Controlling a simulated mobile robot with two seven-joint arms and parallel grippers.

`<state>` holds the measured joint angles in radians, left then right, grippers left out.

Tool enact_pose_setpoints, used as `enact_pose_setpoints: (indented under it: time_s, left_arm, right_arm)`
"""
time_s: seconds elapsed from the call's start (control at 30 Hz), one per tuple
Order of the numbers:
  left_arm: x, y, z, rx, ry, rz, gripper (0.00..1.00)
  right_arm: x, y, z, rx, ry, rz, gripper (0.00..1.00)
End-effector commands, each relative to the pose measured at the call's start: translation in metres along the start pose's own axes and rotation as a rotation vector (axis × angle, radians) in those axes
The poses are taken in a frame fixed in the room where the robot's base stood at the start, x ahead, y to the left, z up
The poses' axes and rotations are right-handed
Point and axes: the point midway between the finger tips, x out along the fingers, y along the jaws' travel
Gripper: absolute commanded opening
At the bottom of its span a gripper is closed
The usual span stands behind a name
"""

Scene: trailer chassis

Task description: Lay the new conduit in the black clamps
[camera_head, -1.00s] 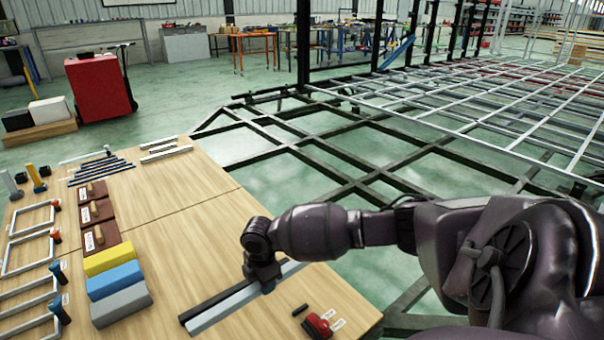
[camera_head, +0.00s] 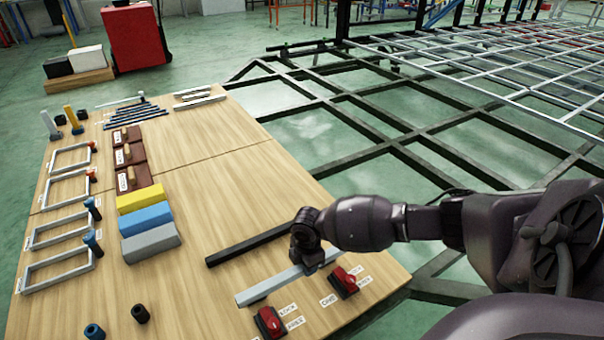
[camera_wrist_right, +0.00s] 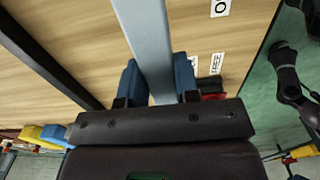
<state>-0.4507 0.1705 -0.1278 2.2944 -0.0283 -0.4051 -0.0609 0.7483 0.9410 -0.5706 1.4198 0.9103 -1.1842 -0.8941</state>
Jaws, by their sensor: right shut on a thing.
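A light grey square bar (camera_head: 270,286), apparently the conduit, is in my right gripper (camera_head: 310,260) over the front right part of the table. In the right wrist view the gripper's blue fingers (camera_wrist_right: 158,78) are shut on both sides of the grey bar (camera_wrist_right: 148,35). A black bar (camera_head: 248,245) lies on the table, roughly parallel and apart from the grey bar. It also shows in the right wrist view (camera_wrist_right: 45,55). I cannot pick out the black clamps with certainty. My left gripper is not in view.
Two red-and-black devices (camera_head: 345,282) (camera_head: 270,322) with white labels sit near the table's front right. Yellow, blue and grey blocks (camera_head: 150,240) and several frames lie at left. A dark chassis frame (camera_head: 400,150) stands beyond the table. The middle tabletop (camera_head: 220,190) is clear.

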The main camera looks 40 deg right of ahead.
Motion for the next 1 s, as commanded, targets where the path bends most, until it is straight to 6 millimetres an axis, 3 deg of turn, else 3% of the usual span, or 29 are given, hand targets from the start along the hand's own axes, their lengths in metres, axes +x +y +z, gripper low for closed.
enact_pose_setpoints:
  time_s: [0.03, 0.33, 0.5, 0.6, 0.8, 1.0]
  left_arm:
    - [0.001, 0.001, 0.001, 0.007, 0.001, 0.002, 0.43]
    - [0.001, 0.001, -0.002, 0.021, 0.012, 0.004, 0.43]
    - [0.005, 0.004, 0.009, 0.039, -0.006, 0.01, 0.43]
    - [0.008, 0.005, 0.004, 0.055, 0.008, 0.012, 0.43]
    - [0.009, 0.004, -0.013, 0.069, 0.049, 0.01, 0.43]
    - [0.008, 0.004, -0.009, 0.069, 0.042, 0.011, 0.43]
  right_arm:
    - [0.01, -0.001, 0.0, 0.0, -0.001, -0.005, 0.03]
    - [0.026, 0.0, -0.001, 0.001, 0.001, -0.001, 0.03]
    - [0.055, -0.003, 0.0, 0.001, -0.001, -0.008, 0.03]
    - [0.07, -0.002, 0.0, 0.0, -0.001, -0.006, 0.03]
    - [0.071, 0.001, -0.001, 0.0, 0.001, 0.003, 0.03]
    - [0.072, 0.001, -0.001, 0.0, 0.001, 0.003, 0.03]
